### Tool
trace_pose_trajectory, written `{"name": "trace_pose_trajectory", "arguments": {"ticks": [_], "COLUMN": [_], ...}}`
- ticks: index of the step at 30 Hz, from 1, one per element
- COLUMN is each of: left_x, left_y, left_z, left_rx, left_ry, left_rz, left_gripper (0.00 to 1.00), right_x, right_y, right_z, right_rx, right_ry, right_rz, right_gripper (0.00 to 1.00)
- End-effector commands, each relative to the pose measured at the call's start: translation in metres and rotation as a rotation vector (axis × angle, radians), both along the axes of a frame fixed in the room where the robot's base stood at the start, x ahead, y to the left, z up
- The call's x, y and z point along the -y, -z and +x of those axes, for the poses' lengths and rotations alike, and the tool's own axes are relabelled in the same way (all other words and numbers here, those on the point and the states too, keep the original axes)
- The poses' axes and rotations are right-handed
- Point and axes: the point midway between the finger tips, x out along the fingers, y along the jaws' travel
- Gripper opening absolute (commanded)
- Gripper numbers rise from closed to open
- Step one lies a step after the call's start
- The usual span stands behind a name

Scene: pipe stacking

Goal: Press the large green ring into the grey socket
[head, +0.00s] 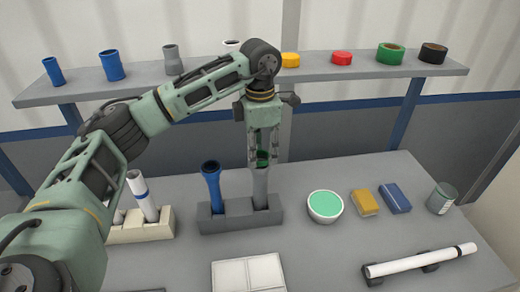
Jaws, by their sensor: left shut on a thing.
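My left gripper (262,158) points down over the grey stand (226,222) in the middle of the table. It is shut on a green ring (262,156), which shows only partly between the fingers. The grey socket (261,188) is the upright grey pipe in the right hole of the stand, right under the ring. The fingers hide its top, so I cannot tell whether the ring is touching it, above it or partly inside. My right gripper is not in view.
A blue pipe (213,188) stands close left in the same stand. A bowl (324,206), a yellow sponge (365,202) and a blue block (395,198) lie to the right. A white pipe (420,261) rests at front right. The shelf (210,87) behind holds pipe pieces and rolls.

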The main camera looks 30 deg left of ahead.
Motion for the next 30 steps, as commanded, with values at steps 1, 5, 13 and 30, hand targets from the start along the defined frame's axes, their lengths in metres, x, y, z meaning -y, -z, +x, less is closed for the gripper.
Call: {"name": "trace_pose_trajectory", "arguments": {"ticks": [1,5,13,30], "left_x": [-0.0001,-0.0003,-0.0003,-0.0002], "left_y": [0.0000,0.0010,0.0010,0.0011], "left_z": [0.0000,-0.0001,-0.0001,-0.0001], "left_rx": [0.000,0.000,0.000,0.000], "left_ry": [0.000,0.000,0.000,0.000], "left_rz": [0.000,0.000,0.000,0.000], "left_gripper": [0.20,0.20,0.20,0.62], "right_x": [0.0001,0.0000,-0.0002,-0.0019], "right_y": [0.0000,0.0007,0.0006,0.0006], "right_z": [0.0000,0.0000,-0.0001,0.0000], "right_rx": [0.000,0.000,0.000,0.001], "right_ry": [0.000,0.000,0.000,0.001], "right_rz": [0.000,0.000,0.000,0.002], "right_gripper": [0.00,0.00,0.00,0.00]}}
